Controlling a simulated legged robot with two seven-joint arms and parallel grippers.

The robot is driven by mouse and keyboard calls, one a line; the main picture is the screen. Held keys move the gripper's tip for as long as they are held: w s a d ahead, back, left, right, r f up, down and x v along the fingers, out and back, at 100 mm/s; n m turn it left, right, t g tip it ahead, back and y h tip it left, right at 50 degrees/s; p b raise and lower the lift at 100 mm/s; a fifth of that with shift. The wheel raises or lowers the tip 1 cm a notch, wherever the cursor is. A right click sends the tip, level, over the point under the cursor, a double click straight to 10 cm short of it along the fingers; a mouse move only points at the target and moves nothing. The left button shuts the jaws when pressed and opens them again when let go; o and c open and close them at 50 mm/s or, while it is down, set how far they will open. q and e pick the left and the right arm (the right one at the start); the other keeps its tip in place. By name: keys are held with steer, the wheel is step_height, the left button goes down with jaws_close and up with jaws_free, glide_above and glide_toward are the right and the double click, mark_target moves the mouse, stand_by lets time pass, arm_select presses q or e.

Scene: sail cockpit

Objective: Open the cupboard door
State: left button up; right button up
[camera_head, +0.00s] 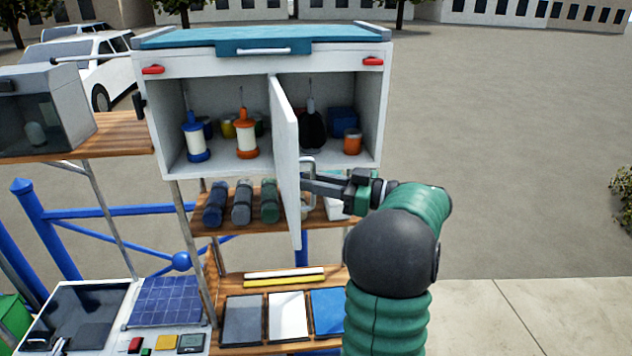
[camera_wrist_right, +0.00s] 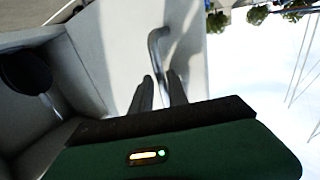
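The cupboard (camera_head: 225,60) is a white box with a teal lid, on a stand in the middle of the head view. Its white door (camera_head: 287,140) stands swung out toward me, seen nearly edge-on, with the interior showing on both sides. The metal door handle (camera_head: 307,166) is on the door's right-hand face. My right gripper (camera_head: 312,184) is at this handle. In the right wrist view, the fingers (camera_wrist_right: 160,90) lie closely on either side of the handle bar (camera_wrist_right: 155,48), shut on it. My left gripper is not in view.
Inside stand a blue-and-white spool (camera_head: 196,137), an orange-and-white spool (camera_head: 246,134) and other items. Rolled items (camera_head: 242,203) lie on the shelf below. A grey case (camera_head: 45,112) stands left on a wooden shelf. Open pavement lies to the right.

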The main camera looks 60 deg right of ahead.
steer(key=shift+a, duration=0.1)
steer(key=shift+s+f+b, duration=0.1)
steer(key=shift+s+b, duration=0.2)
steer(key=shift+b, duration=0.05)
steer(key=s+d+b, duration=0.2)
steer(key=s+b, duration=0.4)
steer(key=s, duration=1)
steer(key=shift+d, duration=0.35)
steer(key=shift+d, duration=0.25)
